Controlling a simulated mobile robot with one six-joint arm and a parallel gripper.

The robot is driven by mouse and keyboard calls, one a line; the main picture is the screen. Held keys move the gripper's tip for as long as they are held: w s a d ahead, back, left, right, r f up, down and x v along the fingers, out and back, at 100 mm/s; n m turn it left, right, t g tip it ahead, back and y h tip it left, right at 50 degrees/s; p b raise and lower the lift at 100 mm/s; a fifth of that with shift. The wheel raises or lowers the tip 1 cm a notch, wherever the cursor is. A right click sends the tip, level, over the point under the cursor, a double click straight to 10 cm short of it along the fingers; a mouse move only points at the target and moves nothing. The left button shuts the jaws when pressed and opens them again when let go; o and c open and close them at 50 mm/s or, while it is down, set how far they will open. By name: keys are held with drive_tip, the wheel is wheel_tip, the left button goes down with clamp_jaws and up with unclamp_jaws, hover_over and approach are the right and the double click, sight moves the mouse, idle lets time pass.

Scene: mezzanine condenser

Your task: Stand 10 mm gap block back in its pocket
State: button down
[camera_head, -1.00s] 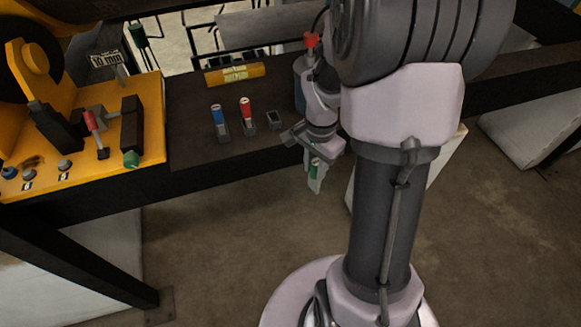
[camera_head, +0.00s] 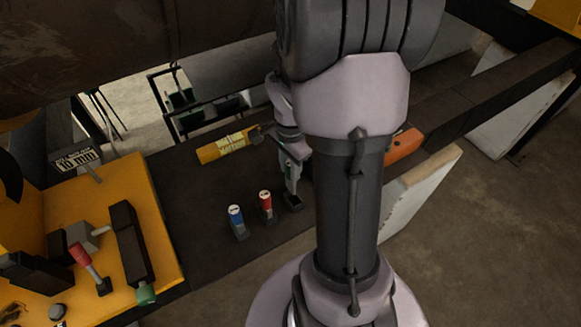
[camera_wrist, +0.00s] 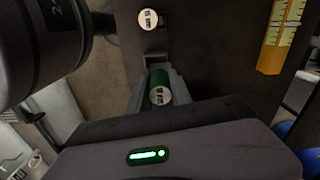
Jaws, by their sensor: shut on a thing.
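My gripper (camera_head: 291,185) is shut on the green gap block (camera_wrist: 161,85), whose pale round end with dark lettering faces the wrist camera. In the head view the block is mostly hidden between the fingers. The fingertips are just above, or at, the small dark pocket (camera_head: 293,201) at the right end of the row; I cannot tell whether the block touches it. To its left stand a red block (camera_head: 265,201) and a blue block (camera_head: 236,216), both upright in pockets. In the wrist view a dark pocket edge (camera_wrist: 155,57) shows just beyond the held block.
A yellow block with a pale label (camera_head: 228,146) lies behind the row. A yellow fixture (camera_head: 165,245) with levers and a 10 mm sign (camera_head: 76,160) stands at left. An orange object (camera_head: 403,145) lies right of my arm. Dark bench surface (camera_head: 185,205) is clear left of the row.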

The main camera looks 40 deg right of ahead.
sight(293, 185)
drive_tip(key=shift+w, duration=0.25)
drive_tip(key=shift+s+f+b, duration=0.4)
drive_tip(key=shift+s, duration=0.2)
drive_tip(key=shift+s+f+b, duration=0.35)
drive_tip(key=shift+s+b, duration=0.05)
drive_tip(key=shift+s, duration=0.2)
drive_tip(key=f+b, duration=0.1)
drive_tip(key=f, duration=0.1)
drive_tip(key=w+f+b, duration=0.1)
drive_tip(key=shift+f, duration=0.35)
drive_tip(key=shift+s+f+b, duration=0.1)
drive_tip(key=shift+f+b, duration=0.05)
drive_tip(key=shift+b, duration=0.15)
drive_tip(key=shift+s, duration=0.15)
drive_tip(key=shift+f+b, duration=0.5)
drive_tip(key=shift+b, duration=0.05)
drive_tip(key=c, duration=1.1)
unclamp_jaws()
